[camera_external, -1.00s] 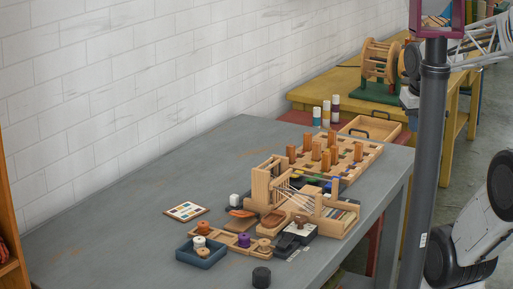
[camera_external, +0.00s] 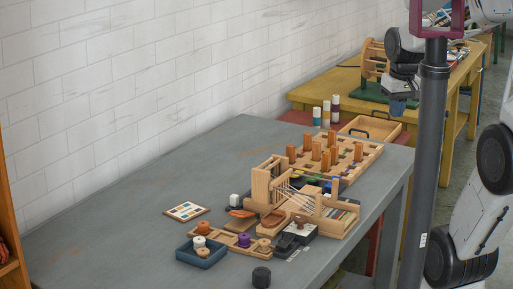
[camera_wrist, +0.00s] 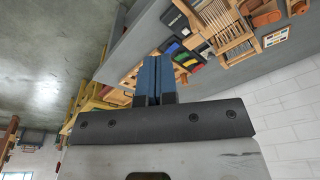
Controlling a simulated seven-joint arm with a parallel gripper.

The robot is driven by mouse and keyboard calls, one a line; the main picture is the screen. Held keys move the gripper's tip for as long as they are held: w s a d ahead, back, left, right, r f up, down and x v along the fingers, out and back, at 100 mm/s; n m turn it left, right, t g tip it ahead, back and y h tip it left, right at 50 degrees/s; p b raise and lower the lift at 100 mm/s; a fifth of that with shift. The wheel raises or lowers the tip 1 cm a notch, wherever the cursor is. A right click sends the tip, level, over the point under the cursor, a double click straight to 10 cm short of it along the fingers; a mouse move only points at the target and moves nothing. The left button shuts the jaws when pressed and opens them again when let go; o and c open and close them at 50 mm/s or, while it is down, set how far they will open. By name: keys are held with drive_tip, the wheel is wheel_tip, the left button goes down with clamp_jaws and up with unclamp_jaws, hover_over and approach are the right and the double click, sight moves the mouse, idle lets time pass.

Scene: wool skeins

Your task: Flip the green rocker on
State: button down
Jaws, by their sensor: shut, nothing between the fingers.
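The green rocker appears as a small green patch (camera_wrist: 191,43) in the wrist view, in a dark panel beside blue, yellow and red patches. Its tilt, on or off, is too small to tell. In the external view the coloured panel is largely hidden behind the wooden loom (camera_external: 268,186). My gripper (camera_external: 398,108) points down beyond the far right end of the grey table, well apart from the panel. In the wrist view its blue fingers (camera_wrist: 154,78) are together, with nothing between them.
A pegged wooden board (camera_external: 345,160) stands behind the loom on the grey table (camera_external: 130,210). A dark post (camera_external: 425,180) rises at the right. Spools in a blue tray (camera_external: 200,258) and a black knob (camera_external: 261,277) are in front. The table's left part is clear.

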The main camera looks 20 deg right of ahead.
drive_tip(key=w+a+f+n+g, duration=0.1)
drive_tip(key=w+a+n, duration=0.1)
drive_tip(key=w, duration=0.7)
drive_tip(key=n+g+y, duration=0.2)
drive_tip(key=n+g, duration=0.1)
drive_tip(key=n, duration=0.2)
hover_over(311, 179)
drive_tip(key=w+d, duration=0.4)
wheel_tip(311, 179, down, 15)
drive_tip(key=shift+w+f, duration=0.25)
drive_tip(key=shift+f, duration=0.4)
drive_tip(key=shift+f, duration=0.15)
drive_tip(key=x, duration=1.3)
drive_tip(key=shift+s+a+f, duration=0.2)
drive_tip(key=shift+f, duration=0.1)
